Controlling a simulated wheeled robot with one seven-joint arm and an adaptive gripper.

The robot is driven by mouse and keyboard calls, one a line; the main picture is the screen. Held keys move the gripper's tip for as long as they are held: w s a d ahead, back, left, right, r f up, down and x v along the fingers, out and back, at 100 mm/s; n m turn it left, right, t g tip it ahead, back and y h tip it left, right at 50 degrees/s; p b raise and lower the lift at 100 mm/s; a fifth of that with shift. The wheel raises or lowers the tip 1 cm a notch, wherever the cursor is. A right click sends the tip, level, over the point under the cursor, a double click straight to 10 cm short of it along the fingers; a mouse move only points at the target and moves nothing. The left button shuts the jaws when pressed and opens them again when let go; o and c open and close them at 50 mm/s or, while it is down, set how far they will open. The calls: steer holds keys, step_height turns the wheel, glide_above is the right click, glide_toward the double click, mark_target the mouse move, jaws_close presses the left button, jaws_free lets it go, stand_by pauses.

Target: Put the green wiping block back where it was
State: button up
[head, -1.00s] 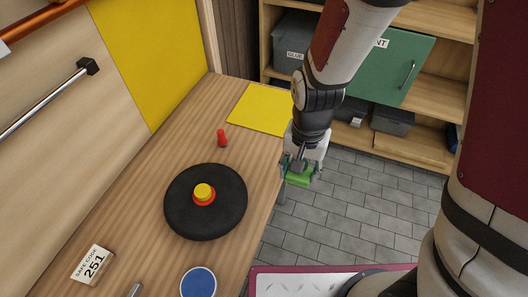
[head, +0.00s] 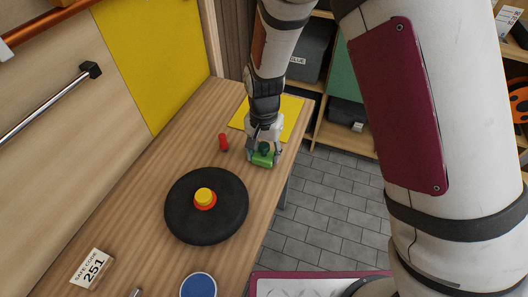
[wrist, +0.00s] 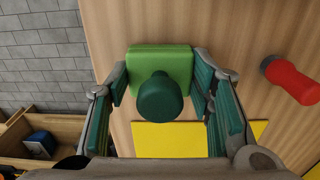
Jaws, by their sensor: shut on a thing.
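The green wiping block (head: 262,160) has a dark green round knob on top, which shows in the wrist view in front of the block (wrist: 150,57). My gripper (head: 264,151) is shut on it, with one finger on each side in the wrist view (wrist: 160,85). The block is over the right edge region of the wooden bench, just in front of a yellow square (head: 290,108). The square also shows below the block in the wrist view (wrist: 180,140). I cannot tell whether the block touches the bench.
A red peg-like object (head: 223,142) stands left of my gripper. A black disc (head: 180,218) with a yellow and red button (head: 204,197) lies nearer. A blue round pad (head: 198,286) and a code sign (head: 91,268) are at the front. Shelves stand beyond the bench.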

mark_target(264, 145)
steer(key=shift+f, duration=0.2)
steer(key=o, duration=1.5)
steer(key=shift+f, duration=0.1)
step_height(264, 145, up, 12)
steer(key=shift+r+p, duration=0.2)
steer(key=shift+p, duration=0.1)
steer(key=s+d+r+n+t, duration=0.2)
steer(key=s+d+r+n, duration=0.1)
steer(key=s+d+r, duration=1.25)
steer(key=shift+n+t, duration=0.5)
steer(key=shift+t, duration=0.4)
steer(key=s+d, duration=0.1)
steer(key=s, duration=0.1)
steer(key=s+d+r, duration=0.1)
steer(key=s+d, duration=0.2)
steer(key=s, duration=0.2)
steer(key=shift+d+r, duration=0.4)
